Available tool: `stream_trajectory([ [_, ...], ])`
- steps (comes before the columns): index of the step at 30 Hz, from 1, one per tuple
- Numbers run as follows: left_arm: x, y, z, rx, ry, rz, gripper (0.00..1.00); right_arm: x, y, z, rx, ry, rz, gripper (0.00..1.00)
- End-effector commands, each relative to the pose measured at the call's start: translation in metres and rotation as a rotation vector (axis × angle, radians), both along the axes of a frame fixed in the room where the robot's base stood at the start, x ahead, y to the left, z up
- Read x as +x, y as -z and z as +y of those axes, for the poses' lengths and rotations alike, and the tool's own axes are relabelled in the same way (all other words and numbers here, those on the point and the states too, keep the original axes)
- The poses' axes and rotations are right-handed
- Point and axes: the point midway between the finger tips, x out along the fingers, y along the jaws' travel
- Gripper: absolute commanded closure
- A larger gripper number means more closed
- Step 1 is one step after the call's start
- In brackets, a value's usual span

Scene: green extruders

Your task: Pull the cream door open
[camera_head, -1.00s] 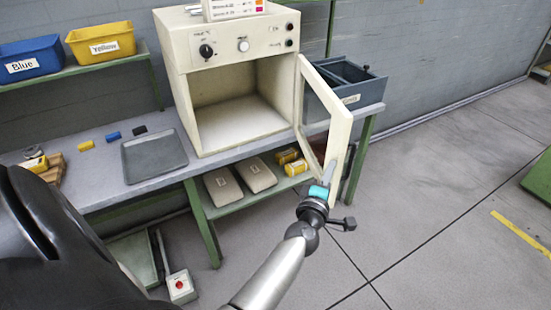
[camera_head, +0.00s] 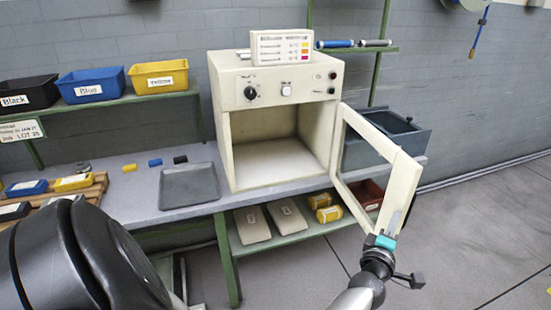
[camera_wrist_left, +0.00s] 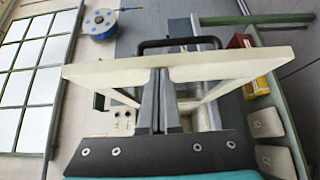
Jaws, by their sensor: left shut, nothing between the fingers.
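The cream door (camera_head: 403,185) is a frame with a window, hinged on the right side of the cream oven-like box (camera_head: 228,150). It stands open, swung out to the right, and the box's cavity is exposed. My left gripper (camera_head: 394,222) is at the lower outer part of the door, near its free edge. In the left wrist view the door (camera_wrist_left: 100,74) spans the picture, with a black bar handle (camera_wrist_left: 180,42) on its far side. The gripper's fingers (camera_wrist_left: 160,75) are shut and empty, close against the door; contact is unclear. My right gripper is not visible.
The box stands on a grey bench with a dark tray (camera_head: 190,187) to its left. A grey-blue bin (camera_head: 405,140) sits behind the door. Yellow (camera_head: 158,77) and blue (camera_head: 92,85) bins stand on the left shelf. Open floor (camera_head: 490,220) lies to the right.

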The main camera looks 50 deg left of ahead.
Motion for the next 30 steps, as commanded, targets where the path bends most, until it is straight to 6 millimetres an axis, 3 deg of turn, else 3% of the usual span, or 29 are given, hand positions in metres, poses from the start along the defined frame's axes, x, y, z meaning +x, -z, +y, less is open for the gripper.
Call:
stream_trajectory([
  [9, -0.001, 0.000, 0.000, 0.000, 0.000, 0.001, 1.00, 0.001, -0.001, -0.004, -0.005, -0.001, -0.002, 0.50],
  [14, -0.013, 0.000, -0.003, -0.001, 0.000, 0.002, 1.00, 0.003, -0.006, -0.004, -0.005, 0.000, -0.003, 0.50],
  [30, -0.102, 0.000, -0.027, 0.000, 0.001, 0.003, 1.00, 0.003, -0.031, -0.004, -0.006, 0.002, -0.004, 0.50],
])
